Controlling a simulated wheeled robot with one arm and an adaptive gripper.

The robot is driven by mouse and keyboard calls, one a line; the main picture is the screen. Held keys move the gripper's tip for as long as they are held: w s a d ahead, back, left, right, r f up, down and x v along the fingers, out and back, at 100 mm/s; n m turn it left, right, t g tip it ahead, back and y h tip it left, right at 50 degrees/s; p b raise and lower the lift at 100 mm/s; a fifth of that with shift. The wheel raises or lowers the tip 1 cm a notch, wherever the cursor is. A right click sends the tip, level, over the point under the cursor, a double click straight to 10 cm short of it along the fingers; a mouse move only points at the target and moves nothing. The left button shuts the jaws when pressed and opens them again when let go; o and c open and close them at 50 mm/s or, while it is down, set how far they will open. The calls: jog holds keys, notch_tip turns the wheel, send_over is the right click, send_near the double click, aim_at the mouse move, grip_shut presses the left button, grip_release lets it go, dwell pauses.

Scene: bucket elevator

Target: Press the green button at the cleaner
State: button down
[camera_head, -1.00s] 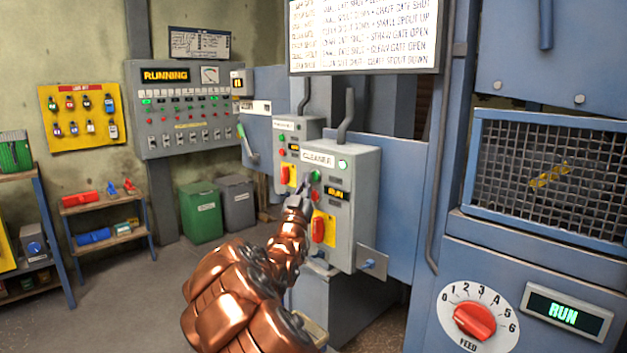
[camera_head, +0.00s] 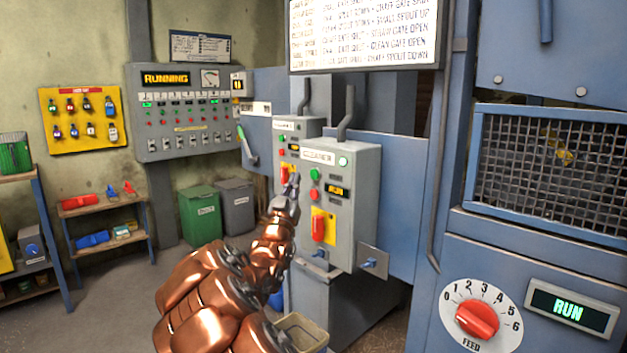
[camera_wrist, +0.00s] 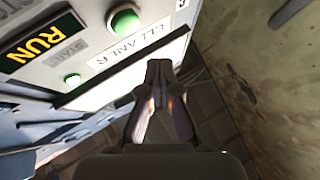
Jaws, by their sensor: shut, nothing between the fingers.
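The cleaner box (camera_head: 342,235) is a grey control box right of centre in the head view. Its green button (camera_head: 314,174) sits near the upper left of its face, above a red button (camera_head: 314,190) and beside a display reading RUN (camera_head: 338,191). In the wrist view the green button (camera_wrist: 123,21) shows at the top, with the CLEANER label (camera_wrist: 130,50) beside it. A lit green lamp (camera_head: 343,161) is at the box's upper right. My gripper (camera_head: 291,181) is shut and empty, left of the green button and apart from it in the picture.
A second, similar box (camera_head: 285,135) with a red switch stands behind, to the left. A red rotary handle on a yellow plate (camera_head: 318,226) is low on the cleaner box. A blue machine with a mesh window (camera_head: 555,165) stands right. Open floor lies left.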

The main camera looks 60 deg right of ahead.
jog(key=shift+w+a, duration=0.2)
jog(key=shift+a, duration=0.55)
dwell(0.5)
